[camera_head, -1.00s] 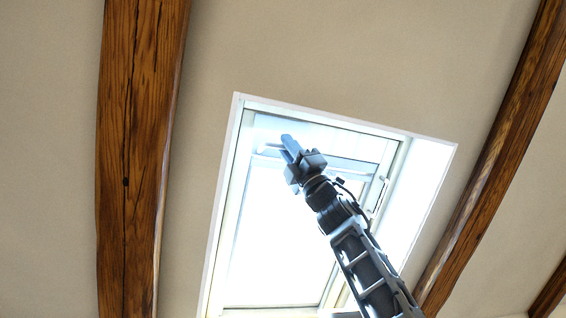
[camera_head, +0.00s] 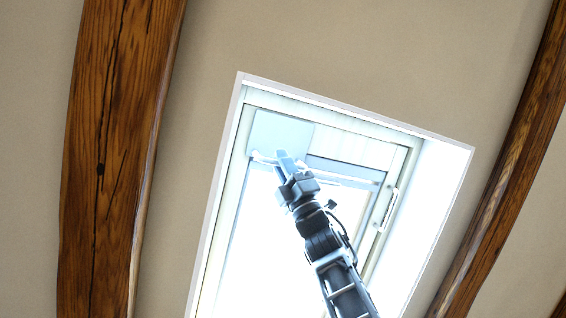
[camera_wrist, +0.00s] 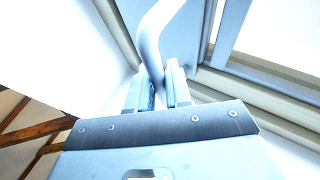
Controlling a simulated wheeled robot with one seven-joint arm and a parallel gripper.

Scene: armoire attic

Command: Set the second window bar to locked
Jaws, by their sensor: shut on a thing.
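The skylight window (camera_head: 228,205) is set in the sloped ceiling. A thin white bar (camera_head: 345,178) runs across the upper part of its pane. My gripper (camera_head: 284,157) is at the left part of this bar, and its fingers hide part of it. In the wrist view, my gripper (camera_wrist: 163,78) is shut on a white curved bar (camera_wrist: 154,38), which passes between the fingertips and bends up to the right. A second white handle (camera_head: 388,209) is on the right side of the window frame, apart from my gripper. Glare washes out the lower pane.
A wooden beam (camera_head: 115,150) runs down the left of the ceiling and another beam (camera_head: 500,180) down the right. The deep white window reveal (camera_head: 425,190) edges the opening on the right. The plain ceiling (camera_head: 340,50) above the window is clear.

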